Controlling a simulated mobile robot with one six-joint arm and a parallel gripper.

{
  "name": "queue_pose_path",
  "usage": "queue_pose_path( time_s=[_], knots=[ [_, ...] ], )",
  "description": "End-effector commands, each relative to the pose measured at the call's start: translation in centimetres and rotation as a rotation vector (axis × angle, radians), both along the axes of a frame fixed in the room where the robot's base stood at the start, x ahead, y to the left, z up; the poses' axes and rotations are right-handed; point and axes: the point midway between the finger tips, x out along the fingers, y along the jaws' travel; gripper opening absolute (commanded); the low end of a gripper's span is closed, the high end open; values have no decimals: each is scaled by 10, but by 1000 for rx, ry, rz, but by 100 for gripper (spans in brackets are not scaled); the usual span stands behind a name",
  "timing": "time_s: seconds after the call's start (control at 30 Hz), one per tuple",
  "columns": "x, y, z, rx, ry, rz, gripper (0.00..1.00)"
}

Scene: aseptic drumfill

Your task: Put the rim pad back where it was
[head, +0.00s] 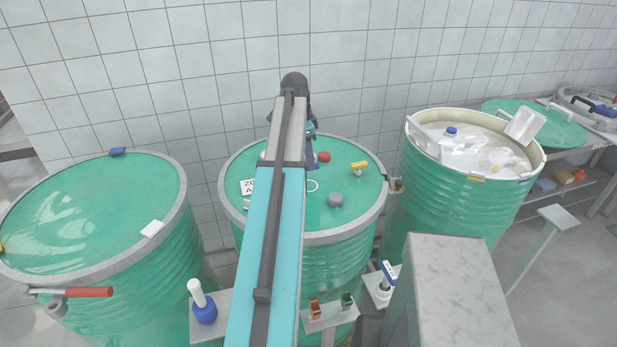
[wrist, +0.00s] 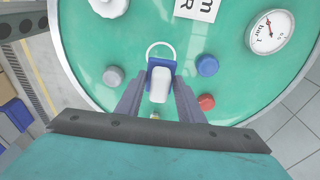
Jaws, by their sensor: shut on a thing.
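My gripper (wrist: 159,88) is shut on a small white piece with a blue base, which looks like the rim pad (wrist: 159,88). In the wrist view it lies between the fingers, over the middle drum's green lid (wrist: 130,40). I cannot tell whether it touches the lid. A white ring (wrist: 160,47) shows just beyond it. In the head view my arm covers much of the middle drum (head: 330,232), and the held piece is hidden.
Around the held piece are a grey knob (wrist: 113,76), a blue cap (wrist: 207,65), a red cap (wrist: 206,102) and a gauge (wrist: 268,32). An open drum (head: 455,195) stands right. Small stands (head: 212,318) line the front.

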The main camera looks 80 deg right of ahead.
Motion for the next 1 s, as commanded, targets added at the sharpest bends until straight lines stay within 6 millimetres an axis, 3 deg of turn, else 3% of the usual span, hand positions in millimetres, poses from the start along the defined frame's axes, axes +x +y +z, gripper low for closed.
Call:
queue_pose_path(
  time_s=[0.33,1.0],
  knots=[
    [-1,1,-36,1,-1,-1,14],
    [-2,1,-53,2,0,-2,14]
  ],
)
